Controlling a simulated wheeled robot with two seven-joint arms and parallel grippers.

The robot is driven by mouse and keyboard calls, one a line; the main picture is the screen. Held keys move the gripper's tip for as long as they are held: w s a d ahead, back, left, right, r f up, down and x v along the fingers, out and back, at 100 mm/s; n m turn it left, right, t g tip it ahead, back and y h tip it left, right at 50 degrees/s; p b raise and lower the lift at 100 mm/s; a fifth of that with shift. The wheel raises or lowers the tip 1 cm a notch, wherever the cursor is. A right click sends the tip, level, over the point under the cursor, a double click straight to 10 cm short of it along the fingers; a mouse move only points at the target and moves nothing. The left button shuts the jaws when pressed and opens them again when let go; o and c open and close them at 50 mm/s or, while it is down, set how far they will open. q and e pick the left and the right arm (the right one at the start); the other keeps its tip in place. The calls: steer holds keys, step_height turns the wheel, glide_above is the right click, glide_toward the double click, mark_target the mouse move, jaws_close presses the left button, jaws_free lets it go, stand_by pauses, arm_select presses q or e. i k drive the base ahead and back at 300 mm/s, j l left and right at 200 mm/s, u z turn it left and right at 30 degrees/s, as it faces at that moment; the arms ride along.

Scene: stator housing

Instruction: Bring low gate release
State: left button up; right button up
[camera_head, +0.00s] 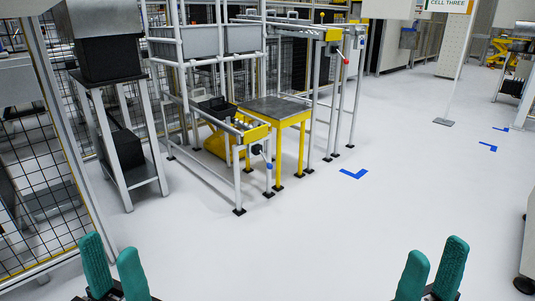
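A lever with a blue knob (269,166) sits low on the front right corner of the lower conveyor lane (254,135), beside a dark round part (256,149). A second lever with a red knob (346,62) sits higher up, on the end of the upper lane (333,34). I cannot tell the state of either gate. My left gripper (114,272) is open and empty at the bottom left. My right gripper (431,272) is open and empty at the bottom right. Both are well apart from the rack.
A yellow-legged table (275,108) stands against the rack. A black bin (215,107) is on the lower lane. A stand with dark bins (110,58) and a mesh fence (40,170) are on the left. Blue floor marks (354,174) lie on wide, clear floor.

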mark_target(269, 166)
steer(key=i+l, duration=0.1)
steer(key=i, duration=0.45)
steer(key=i+l, duration=0.15)
steer(key=i, duration=0.35)
steer(key=i+l, duration=0.1)
steer(key=i, duration=0.45)
steer(key=i+u, duration=0.15)
steer(key=u, duration=0.3)
steer(key=i+l+u, duration=0.15)
steer(key=u, duration=0.3)
steer(key=i+l+u, duration=0.1)
steer(key=u, duration=0.35)
